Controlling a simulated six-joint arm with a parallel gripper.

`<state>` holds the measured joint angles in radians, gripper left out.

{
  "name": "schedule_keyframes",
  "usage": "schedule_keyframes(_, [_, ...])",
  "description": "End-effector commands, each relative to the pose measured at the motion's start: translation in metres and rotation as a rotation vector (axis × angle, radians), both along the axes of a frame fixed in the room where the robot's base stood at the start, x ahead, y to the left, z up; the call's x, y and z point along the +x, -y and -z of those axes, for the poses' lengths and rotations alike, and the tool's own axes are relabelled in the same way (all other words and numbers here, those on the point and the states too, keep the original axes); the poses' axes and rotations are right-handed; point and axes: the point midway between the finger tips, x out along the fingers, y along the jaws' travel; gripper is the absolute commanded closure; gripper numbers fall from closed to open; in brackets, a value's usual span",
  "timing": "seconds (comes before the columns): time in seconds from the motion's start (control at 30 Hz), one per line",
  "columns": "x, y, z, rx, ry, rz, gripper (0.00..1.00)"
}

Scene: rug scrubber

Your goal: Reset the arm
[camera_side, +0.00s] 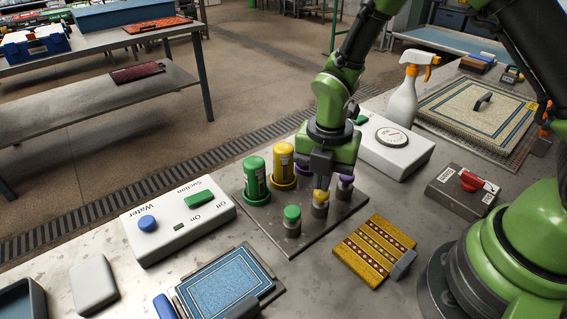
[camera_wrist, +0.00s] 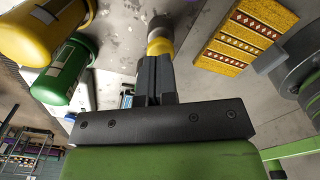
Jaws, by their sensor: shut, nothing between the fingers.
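My gripper (camera_side: 321,184) points down over the dark metal plate (camera_side: 297,236) in the middle of the table. Its fingers are together, just above the yellow top of a small grey container (camera_side: 319,206). In the wrist view my gripper (camera_wrist: 155,60) shows its two fingers side by side with nothing between them, and the small container (camera_wrist: 159,40) lies just beyond their tips. I cannot tell whether the tips touch its yellow top.
Close by on the plate stand green (camera_side: 256,181) and yellow (camera_side: 283,166) bottles and a green-topped container (camera_side: 292,221). A white control box (camera_side: 180,220) is left, a dial box (camera_side: 392,145) and spray bottle (camera_side: 403,100) behind right, and a yellow patterned rug (camera_side: 374,250) front right.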

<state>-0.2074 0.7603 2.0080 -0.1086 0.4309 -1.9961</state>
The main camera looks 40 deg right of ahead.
Motion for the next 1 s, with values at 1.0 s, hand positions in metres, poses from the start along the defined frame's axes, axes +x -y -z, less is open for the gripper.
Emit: schedule_keyframes(1.0, [0.000, 0.001, -0.051, 0.006, 0.014, 0.051, 1.00])
